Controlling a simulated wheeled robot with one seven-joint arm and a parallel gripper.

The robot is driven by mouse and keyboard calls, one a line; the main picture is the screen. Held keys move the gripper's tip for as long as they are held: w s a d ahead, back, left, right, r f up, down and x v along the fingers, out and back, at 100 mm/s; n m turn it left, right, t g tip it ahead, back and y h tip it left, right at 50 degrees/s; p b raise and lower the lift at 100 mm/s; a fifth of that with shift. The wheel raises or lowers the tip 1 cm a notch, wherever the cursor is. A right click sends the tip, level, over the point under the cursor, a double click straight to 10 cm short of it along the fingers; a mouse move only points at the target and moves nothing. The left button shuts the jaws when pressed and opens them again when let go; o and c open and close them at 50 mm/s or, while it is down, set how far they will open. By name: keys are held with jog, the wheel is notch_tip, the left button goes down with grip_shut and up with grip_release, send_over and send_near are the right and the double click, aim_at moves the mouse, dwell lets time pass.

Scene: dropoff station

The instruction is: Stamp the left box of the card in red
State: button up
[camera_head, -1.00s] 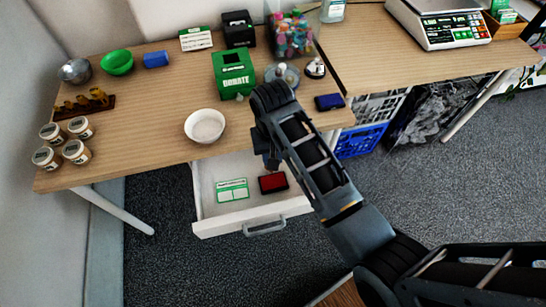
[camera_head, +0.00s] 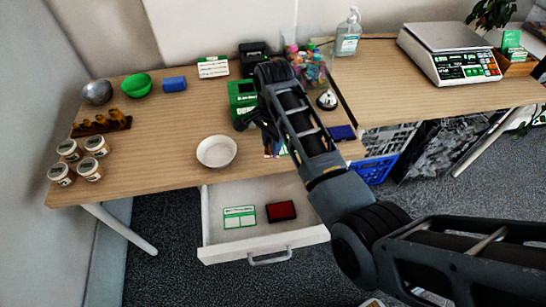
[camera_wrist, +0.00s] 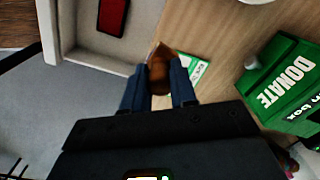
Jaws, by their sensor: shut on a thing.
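My gripper (camera_wrist: 158,90) is shut on a brown, wooden-looking piece (camera_wrist: 160,70), seemingly the stamp, over the table's front edge. Its stamping face is hidden. In the head view, my arm hides most of the gripper. A green-and-white card (camera_head: 239,217) with two pale boxes lies in the open drawer (camera_head: 225,250). A red ink pad (camera_head: 281,211) lies right of it, and also shows in the wrist view (camera_wrist: 112,17). A green-and-white printed piece (camera_wrist: 197,67) lies on the table just beyond the held piece, partly hidden.
A white bowl (camera_head: 216,151) stands left of my gripper. The green donation box (camera_wrist: 285,85) stands behind it. A blue pad (camera_head: 342,132) and a bell (camera_head: 327,99) are to the right. Another green-and-white card (camera_head: 213,67) stands at the back.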

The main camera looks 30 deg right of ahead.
jog(key=w+d+r+m, duration=0.2)
jog(key=w+d+m, duration=0.2)
jog(key=m, duration=0.2)
jog(key=f+b, duration=0.1)
jog(key=f, duration=0.1)
jog(key=f+b, duration=0.1)
jog(key=b, duration=0.1)
jog(key=f+b, duration=0.2)
jog(key=shift+s+a+f, duration=0.2)
jog(key=shift+a+f, duration=0.05)
jog(key=shift+f, duration=0.1)
jog(key=shift+s+f, duration=0.1)
jog(key=shift+f, duration=0.6)
dwell(2.4)
notch_tip(320, 180, up, 7)
jog(key=p, duration=0.5)
jog(key=shift+r, duration=0.15)
dwell(0.4)
jog(key=shift+d, duration=0.1)
dwell(0.5)
